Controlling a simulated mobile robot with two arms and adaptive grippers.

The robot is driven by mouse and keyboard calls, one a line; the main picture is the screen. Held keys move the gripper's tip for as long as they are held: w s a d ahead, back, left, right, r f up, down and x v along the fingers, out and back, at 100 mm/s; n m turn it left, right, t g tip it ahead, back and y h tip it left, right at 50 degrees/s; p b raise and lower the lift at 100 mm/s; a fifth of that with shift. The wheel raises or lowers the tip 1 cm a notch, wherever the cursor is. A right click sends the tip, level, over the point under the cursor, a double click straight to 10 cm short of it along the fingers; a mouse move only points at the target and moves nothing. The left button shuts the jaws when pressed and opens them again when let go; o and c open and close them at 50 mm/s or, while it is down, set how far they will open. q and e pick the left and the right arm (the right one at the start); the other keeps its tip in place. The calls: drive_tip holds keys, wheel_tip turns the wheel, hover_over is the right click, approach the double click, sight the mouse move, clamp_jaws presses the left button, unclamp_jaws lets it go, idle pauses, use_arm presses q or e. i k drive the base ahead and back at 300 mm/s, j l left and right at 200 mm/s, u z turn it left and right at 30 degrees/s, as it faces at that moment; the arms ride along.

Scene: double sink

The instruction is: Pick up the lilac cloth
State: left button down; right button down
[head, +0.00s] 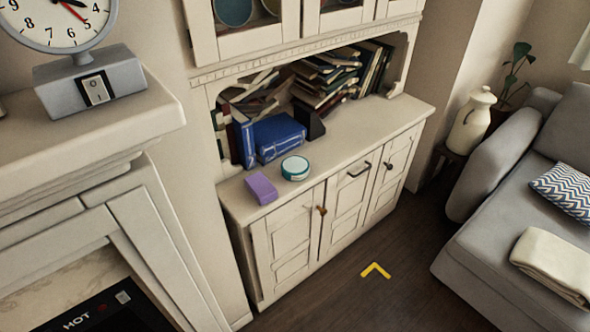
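A small lilac block-shaped thing (261,189) lies on the near left end of the cream cabinet's top (352,136), close to the front edge. It is the only lilac thing in view. I cannot tell whether it is a folded cloth or a solid block. Neither of my grippers is in view, and nothing touches the lilac thing from above.
A round teal-and-white tin (295,168) stands right of the lilac thing, with blue books (279,137) behind. A mantel (88,125) with a clock (62,22) juts out at left. A grey sofa (518,225) stands right. Dark floor (403,268) before the cabinet is open.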

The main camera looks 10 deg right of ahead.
sight(262, 189)
drive_tip(key=i+l+u, duration=0.45)
drive_tip(key=i+l, duration=0.15)
drive_tip(key=l, duration=0.35)
